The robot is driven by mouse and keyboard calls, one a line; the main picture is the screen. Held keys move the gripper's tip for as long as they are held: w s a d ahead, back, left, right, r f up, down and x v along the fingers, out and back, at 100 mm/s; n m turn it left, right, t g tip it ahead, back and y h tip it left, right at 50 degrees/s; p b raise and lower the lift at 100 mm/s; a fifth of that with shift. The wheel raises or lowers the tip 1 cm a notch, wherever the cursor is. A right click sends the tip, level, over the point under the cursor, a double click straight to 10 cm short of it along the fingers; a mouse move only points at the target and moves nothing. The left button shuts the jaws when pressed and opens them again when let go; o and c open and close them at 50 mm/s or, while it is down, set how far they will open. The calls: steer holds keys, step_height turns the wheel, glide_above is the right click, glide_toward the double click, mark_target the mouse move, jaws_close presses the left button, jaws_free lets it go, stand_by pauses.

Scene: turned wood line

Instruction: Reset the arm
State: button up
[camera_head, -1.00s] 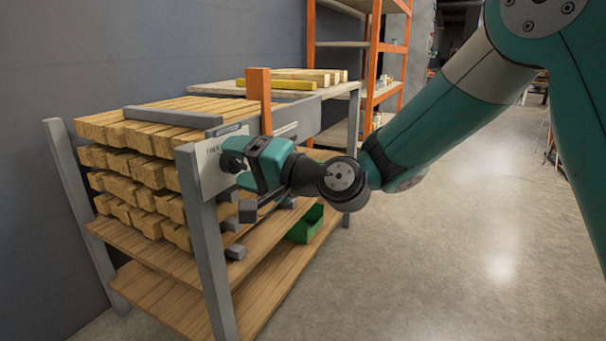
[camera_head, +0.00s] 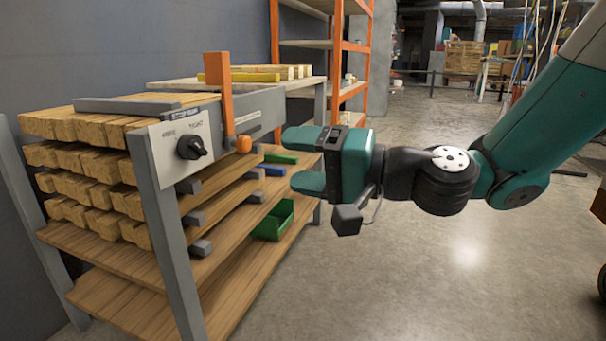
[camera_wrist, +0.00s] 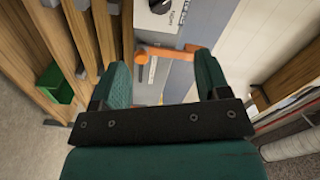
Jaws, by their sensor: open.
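My gripper (camera_head: 300,160) is at the middle of the head view, to the right of the wooden rack's front and apart from it. Its two teal fingers are spread with nothing between them. In the wrist view my gripper (camera_wrist: 160,80) also shows both fingers apart. Beyond them is an orange lever (camera_wrist: 150,55). In the head view the orange lever (camera_head: 226,95) stands upright on the rack's grey rail, with an orange knob (camera_head: 243,144) at its lower end. A panel (camera_head: 167,160) with a black rotary knob (camera_head: 191,147) is at the rack's corner.
The rack (camera_head: 160,215) holds stacked wood blanks (camera_head: 85,125) on the left. A green bin (camera_head: 273,220) sits on its lower shelf. An orange-framed shelf unit (camera_head: 365,60) stands behind. The concrete floor (camera_head: 400,280) to the right is open.

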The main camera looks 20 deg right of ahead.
stand_by(0.4)
steer(key=s+a+r+n+g+h+p, duration=0.3)
steer(key=s+a+r+n+g+p, duration=0.15)
steer(key=s+n+g+p, duration=0.5)
steer(key=s+d+r+n+g+h+p, duration=0.1)
steer(key=s+d+r+g+h+p, duration=0.1)
steer(key=s+d+r+h+p, duration=0.65)
step_height(320, 180, up, 33)
steer(key=a+y+p, duration=0.1)
steer(key=a+p, duration=0.1)
steer(key=p, duration=3.6)
steer(key=shift+w+a+p, duration=0.15)
steer(key=shift+a+p, duration=0.05)
steer(key=shift+p, duration=0.2)
